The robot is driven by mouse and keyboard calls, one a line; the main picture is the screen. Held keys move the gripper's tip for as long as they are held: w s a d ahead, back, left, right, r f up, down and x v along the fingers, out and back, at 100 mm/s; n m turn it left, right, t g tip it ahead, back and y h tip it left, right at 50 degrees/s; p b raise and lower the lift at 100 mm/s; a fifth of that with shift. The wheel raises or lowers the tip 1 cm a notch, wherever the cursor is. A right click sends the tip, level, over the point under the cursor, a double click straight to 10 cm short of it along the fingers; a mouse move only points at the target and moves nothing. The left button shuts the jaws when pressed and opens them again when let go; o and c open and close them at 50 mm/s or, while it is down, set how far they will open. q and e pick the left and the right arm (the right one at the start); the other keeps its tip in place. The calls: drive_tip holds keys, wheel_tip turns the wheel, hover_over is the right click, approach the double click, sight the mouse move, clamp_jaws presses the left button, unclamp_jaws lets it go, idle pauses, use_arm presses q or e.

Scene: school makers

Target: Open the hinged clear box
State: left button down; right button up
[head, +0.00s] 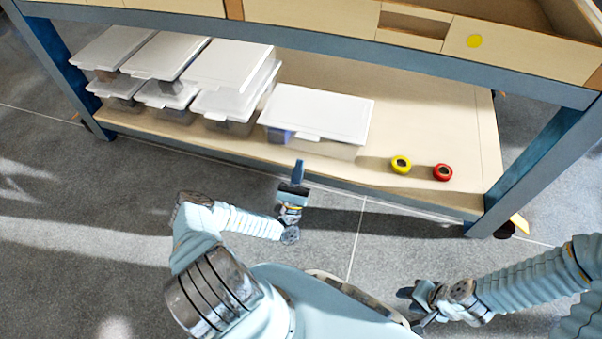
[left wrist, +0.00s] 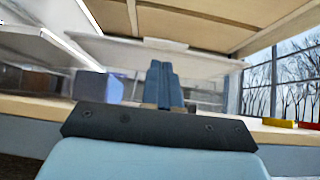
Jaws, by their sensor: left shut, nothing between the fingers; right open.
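The clear box with a white lid (head: 318,113) stands at the right end of a group of similar boxes on the low shelf. Its lid looks down, with a small tab at the middle of the front edge. A blue item (left wrist: 98,87) shows through the clear front in the left wrist view. My left gripper (head: 298,165) is shut and empty, just in front of the box and below the tab. Its blue fingertips (left wrist: 162,68) point at the box front; I cannot tell whether they touch it. My right gripper (head: 408,302) is open and empty, low at the right.
Several other lidded boxes (head: 168,56) are stacked left of the box on the wooden shelf (head: 432,130). A yellow tape roll (head: 401,165) and a red tape roll (head: 443,172) lie to the right. The workbench top (head: 330,25) overhangs the shelf. A blue leg (head: 535,165) stands at right.

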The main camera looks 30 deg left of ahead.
sight(305, 137)
use_arm(q)
drive_tip(key=x, duration=0.5)
drive_tip(key=shift+w+r, duration=0.25)
drive_tip(key=shift+r, duration=0.05)
use_arm(e)
drive_tip(key=shift+f, duration=0.1)
